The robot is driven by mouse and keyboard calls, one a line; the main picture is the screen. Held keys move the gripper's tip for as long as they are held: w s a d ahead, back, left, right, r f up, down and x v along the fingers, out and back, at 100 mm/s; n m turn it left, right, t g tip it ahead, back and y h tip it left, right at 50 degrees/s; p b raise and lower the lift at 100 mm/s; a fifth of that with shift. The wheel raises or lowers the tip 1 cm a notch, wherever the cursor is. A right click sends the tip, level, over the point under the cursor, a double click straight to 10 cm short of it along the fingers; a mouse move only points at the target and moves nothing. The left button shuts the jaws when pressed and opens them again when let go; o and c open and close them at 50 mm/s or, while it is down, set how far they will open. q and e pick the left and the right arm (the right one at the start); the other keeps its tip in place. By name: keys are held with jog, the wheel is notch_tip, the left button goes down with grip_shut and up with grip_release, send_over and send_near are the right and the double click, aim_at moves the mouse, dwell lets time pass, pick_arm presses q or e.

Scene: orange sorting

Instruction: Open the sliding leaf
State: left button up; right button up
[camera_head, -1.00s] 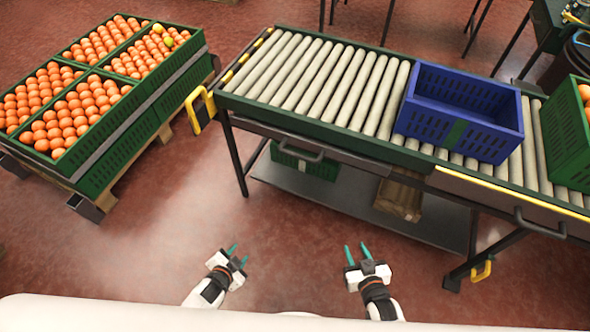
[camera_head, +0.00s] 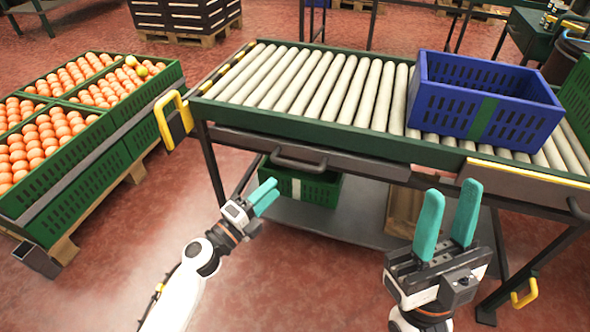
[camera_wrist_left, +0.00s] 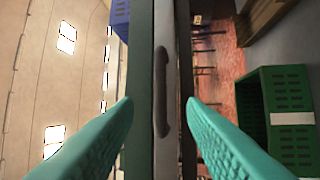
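A dark bar handle (camera_head: 300,163) sits on the grey front panel (camera_head: 352,164) under the left part of the roller table. I take this panel for the leaf; it looks flush with the frame. My left gripper (camera_head: 264,195) is below and left of the handle in the head view. In the left wrist view its fingers (camera_wrist_left: 160,115) are wide apart and empty, with the upright-looking handle (camera_wrist_left: 163,92) between them in the picture, not touched. My right gripper (camera_head: 452,195) is open and empty in front of the table, its fingertips overlapping the right part of the front.
A blue crate (camera_head: 455,105) stands on the rollers (camera_head: 300,82). A green crate (camera_head: 318,190) is on the lower shelf. Orange crates (camera_head: 45,215) stand at left. A yellow handle (camera_head: 168,118) sticks out at the table's left end. Another dark handle (camera_head: 578,209) is at far right.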

aim_at(296, 163)
pick_arm(q)
jog(key=b+x, duration=0.1)
jog(key=x, duration=0.9)
grip_shut()
